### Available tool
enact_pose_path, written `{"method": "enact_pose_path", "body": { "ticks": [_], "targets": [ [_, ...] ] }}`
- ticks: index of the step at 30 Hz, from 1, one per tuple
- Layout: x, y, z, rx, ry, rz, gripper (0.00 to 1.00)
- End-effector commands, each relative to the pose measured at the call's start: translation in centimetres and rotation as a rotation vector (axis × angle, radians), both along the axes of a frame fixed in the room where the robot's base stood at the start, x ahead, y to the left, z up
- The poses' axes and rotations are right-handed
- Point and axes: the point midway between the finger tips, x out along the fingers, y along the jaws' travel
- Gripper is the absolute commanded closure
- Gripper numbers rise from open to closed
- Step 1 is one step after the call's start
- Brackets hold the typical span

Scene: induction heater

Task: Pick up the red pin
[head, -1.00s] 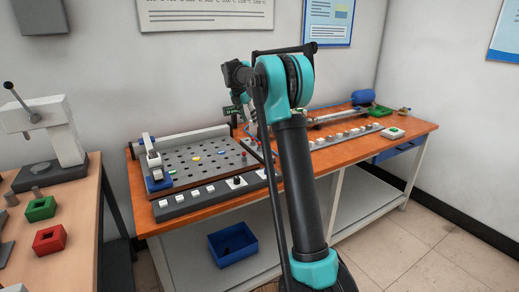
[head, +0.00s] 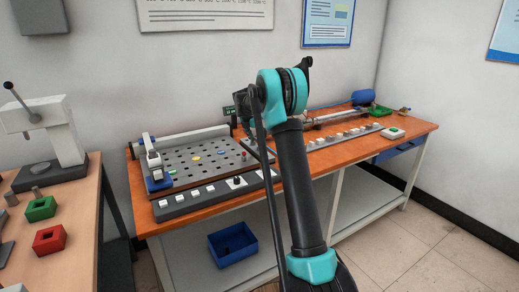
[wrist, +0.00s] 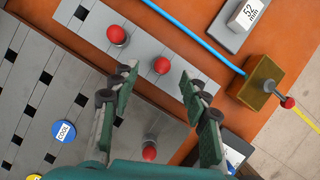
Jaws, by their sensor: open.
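In the wrist view my gripper (wrist: 160,82) is open, with its two green fingers spread and nothing between their tips. A red round-topped pin (wrist: 161,65) on a grey strip shows just beyond and between the fingertips. A second red round top (wrist: 117,35) is on the same strip, up and to the left. A third red-topped pin (wrist: 149,153), with a grey stem, shows between the finger bases. I cannot tell which one the task means. In the head view my arm hides the gripper, and a small dark red top (head: 243,155) shows at the perforated plate's right side.
The perforated plate (head: 190,167) lies on the orange bench (head: 208,211). In the wrist view a blue cable (wrist: 190,35) crosses near a brass block (wrist: 257,84) with a red-knobbed lever (wrist: 288,103). A round blue COOL disc (wrist: 64,131) is at left.

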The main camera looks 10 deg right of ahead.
Motion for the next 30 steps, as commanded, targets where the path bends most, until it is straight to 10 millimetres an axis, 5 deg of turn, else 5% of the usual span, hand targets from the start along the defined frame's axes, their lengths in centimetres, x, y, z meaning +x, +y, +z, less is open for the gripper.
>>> {"method": "enact_pose_path", "body": {
  "ticks": [6, 14, 25, 30],
  "targets": [
    [0.6, -1.1, -2.9, 0.0, 0.0, 0.0, 0.54],
    [0.7, -1.2, -3.2, -0.001, -0.001, 0.0, 0.54],
    [0.7, -1.2, -3.2, -0.001, -0.001, 0.0, 1.0],
    [0.7, -1.2, -3.2, -0.001, -0.001, 0.0, 1.0]
  ]
}}
